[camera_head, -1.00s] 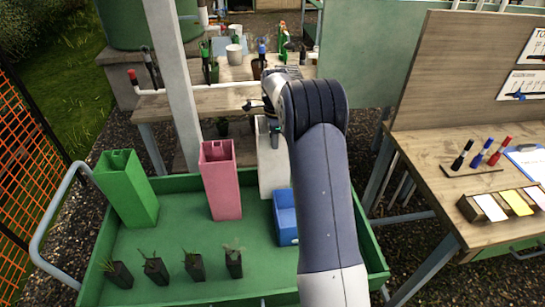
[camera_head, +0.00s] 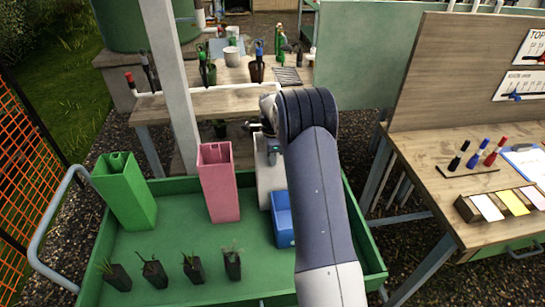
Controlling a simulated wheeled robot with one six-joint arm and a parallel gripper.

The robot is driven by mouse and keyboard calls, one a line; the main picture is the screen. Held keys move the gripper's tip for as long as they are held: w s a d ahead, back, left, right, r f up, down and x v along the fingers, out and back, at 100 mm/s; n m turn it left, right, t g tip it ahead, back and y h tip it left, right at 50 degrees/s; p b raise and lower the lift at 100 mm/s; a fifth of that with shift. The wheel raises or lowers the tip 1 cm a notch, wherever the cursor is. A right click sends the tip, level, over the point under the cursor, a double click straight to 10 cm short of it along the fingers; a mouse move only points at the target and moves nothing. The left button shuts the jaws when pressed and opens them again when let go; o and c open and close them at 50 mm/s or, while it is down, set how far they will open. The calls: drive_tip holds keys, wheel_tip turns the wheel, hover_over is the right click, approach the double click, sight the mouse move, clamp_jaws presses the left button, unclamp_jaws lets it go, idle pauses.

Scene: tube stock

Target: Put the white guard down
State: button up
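The white guard (camera_head: 268,186) is an upright, square-sided tube in the green tray (camera_head: 160,262), between the pink guard (camera_head: 218,185) and the blue box (camera_head: 283,221). My gripper (camera_head: 271,147) is at its top and appears shut on its upper wall; my arm hides part of the fingers and the guard's right side. The blue box is in front of its lower right part. I cannot tell whether its base touches the tray floor. A green guard (camera_head: 125,190) stands at the tray's left.
Several potted seedlings (camera_head: 154,272) stand along the tray's front. The tray's middle floor is clear. A white post (camera_head: 170,80) rises behind the tray. A workbench (camera_head: 480,190) with markers stands at right, and a potting bench (camera_head: 215,103) behind.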

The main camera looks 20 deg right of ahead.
drive_tip(key=o, duration=0.3)
drive_tip(key=shift+r, duration=0.1)
wheel_tip(320, 180, up, 12)
drive_tip(key=shift+r+b, duration=0.1)
drive_tip(key=shift+b, duration=0.25)
idle(0.3)
